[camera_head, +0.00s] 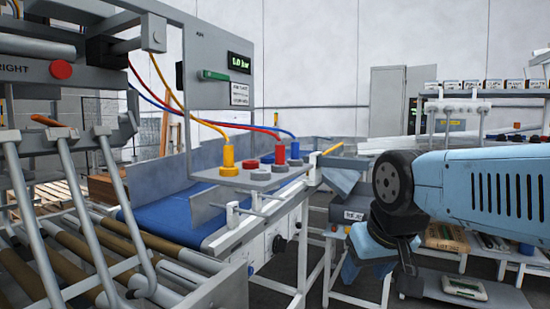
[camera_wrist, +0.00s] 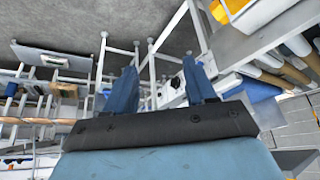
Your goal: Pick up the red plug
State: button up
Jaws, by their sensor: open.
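The red plug (camera_head: 279,153) stands upright on a small grey panel (camera_head: 236,179) in the head view, with a red cable running up from it. A yellow plug (camera_head: 228,158) stands to its left and a blue plug (camera_head: 294,151) just to its right. My gripper (camera_wrist: 160,82) shows in the wrist view as two blue fingers spread apart, with nothing between them. The red plug does not show in the wrist view.
A grey control box (camera_head: 222,60) with a green display stands behind the panel. A blue conveyor belt (camera_head: 172,214) and rollers (camera_head: 100,245) lie at the left. A bench with shelves (camera_head: 487,96) is at the right. Grey floor (camera_wrist: 150,30) shows beyond my fingers.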

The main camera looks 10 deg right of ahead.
dwell(0.4)
notch_tip(320, 180, up, 32)
jog(key=n+g, duration=0.4)
send_over(280, 149)
jog(key=f, duration=0.4)
jog(key=w+f, duration=0.1)
jog(key=f, duration=0.8)
jog(key=shift+w+d+f, duration=0.15)
jog(key=shift+f, duration=0.15)
grip_shut()
